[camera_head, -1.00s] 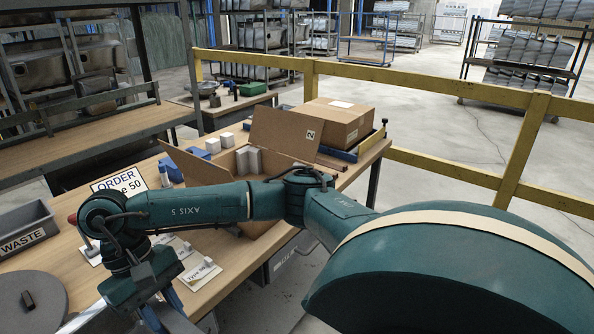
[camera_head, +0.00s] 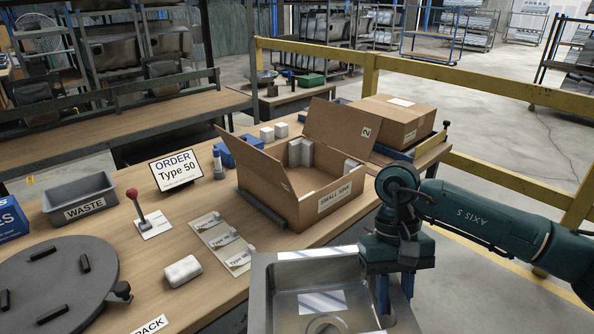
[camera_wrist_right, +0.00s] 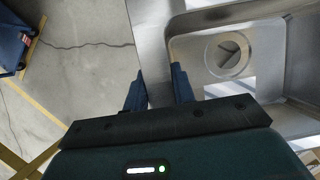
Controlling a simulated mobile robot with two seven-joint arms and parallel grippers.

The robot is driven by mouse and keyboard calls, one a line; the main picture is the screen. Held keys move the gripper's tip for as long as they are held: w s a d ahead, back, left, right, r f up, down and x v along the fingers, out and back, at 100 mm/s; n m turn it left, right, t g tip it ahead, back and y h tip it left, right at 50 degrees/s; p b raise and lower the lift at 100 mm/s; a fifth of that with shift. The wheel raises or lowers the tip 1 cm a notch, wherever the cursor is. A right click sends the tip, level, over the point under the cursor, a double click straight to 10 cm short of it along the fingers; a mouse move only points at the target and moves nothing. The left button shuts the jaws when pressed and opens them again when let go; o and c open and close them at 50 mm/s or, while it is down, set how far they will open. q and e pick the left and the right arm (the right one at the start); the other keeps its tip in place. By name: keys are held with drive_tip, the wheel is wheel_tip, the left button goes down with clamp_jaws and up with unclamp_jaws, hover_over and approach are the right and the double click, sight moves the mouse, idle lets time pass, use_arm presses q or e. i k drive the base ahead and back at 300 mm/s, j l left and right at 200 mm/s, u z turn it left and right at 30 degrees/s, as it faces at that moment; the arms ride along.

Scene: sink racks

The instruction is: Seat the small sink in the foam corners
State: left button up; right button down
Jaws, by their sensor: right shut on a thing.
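The small steel sink (camera_head: 259,290) is at the bottom of the head view, in front of the carton; its lower part is cut off. My right gripper (camera_head: 395,300) is shut on the sink's right rim. The right wrist view shows its fingers (camera_wrist_right: 160,88) on either side of the sink's rim (camera_wrist_right: 149,45), with the basin and drain to the right. The open carton (camera_head: 300,208), labelled SMALL SINK, stands on the table. White foam corners (camera_head: 300,152) show inside it, another one (camera_head: 351,167) at its right. The carton's near inside is hidden. My left gripper is out of view.
A closed box (camera_head: 395,115) stands behind the carton. The carton's raised flaps (camera_head: 340,135) stick up. A round turntable (camera_head: 60,270), grey WASTE bin (camera_head: 80,203), red-knobbed lever (camera_head: 138,205), order sign (camera_head: 176,170) and white block (camera_head: 182,271) occupy the left. A yellow rail (camera_head: 480,81) runs behind.

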sight(299, 191)
drive_tip(key=i+j+z, duration=0.25)
drive_tip(key=i, duration=0.15)
drive_tip(key=i+l, duration=0.1)
drive_tip(key=l, duration=2.7)
drive_tip(key=i+u, duration=0.15)
drive_tip(key=u, duration=1.8)
drive_tip(key=i, duration=0.85)
